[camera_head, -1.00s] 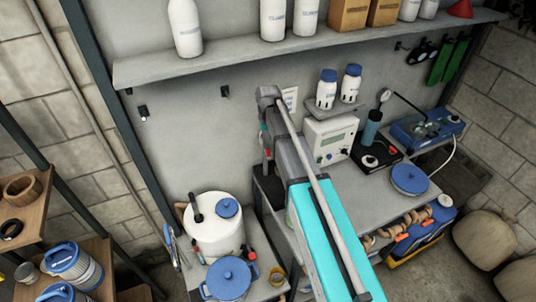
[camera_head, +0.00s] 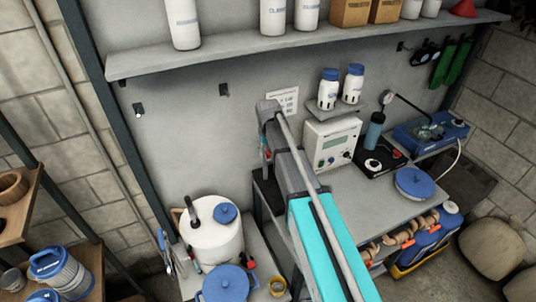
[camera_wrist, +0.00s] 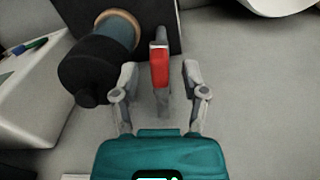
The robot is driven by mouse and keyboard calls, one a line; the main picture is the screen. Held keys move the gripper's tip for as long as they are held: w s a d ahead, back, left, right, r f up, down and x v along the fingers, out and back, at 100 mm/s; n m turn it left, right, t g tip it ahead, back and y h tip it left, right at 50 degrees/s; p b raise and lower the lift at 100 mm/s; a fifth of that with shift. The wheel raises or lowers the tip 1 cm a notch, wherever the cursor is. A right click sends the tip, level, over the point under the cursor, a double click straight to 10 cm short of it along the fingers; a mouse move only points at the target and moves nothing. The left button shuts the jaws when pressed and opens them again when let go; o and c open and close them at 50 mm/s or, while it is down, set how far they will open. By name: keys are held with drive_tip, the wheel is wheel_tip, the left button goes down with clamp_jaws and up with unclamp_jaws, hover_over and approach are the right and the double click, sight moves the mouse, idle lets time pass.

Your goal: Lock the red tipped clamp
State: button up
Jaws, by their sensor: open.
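A clamp with a red tip (camera_wrist: 159,66) stands in the middle of the wrist view, its grey metal end showing above the red part. My gripper (camera_wrist: 161,72) has a teal body and two grey fingers. The fingers are spread, one on each side of the red tip, with a gap on both sides. In the head view my arm's end is over the back of the grey bench, and the arm hides much of what is below it. I cannot make out the clamp clearly there.
A dark cylinder with a blue band (camera_wrist: 105,55) lies close to my left finger. A white box (camera_wrist: 35,95) with pens or probes is further left. In the head view, a white meter (camera_head: 332,143) stands right of my arm, and a white drum (camera_head: 212,243) stands left.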

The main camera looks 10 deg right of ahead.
drive_tip(key=shift+c, duration=0.3)
clamp_jaws()
drive_tip(key=shift+a+m, duration=0.15)
drive_tip(key=shift+m, duration=0.15)
drive_tip(key=w+a+m, duration=0.1)
drive_tip(key=m, duration=0.4)
drive_tip(key=w+a+m, duration=0.1)
drive_tip(key=a+m, duration=0.1)
drive_tip(key=m, duration=0.3)
drive_tip(key=w+a+m, duration=0.1)
drive_tip(key=a+m, duration=0.1)
drive_tip(key=m, duration=0.3)
drive_tip(key=shift+w, duration=0.1)
idle(0.3)
drive_tip(key=shift+m, duration=0.3)
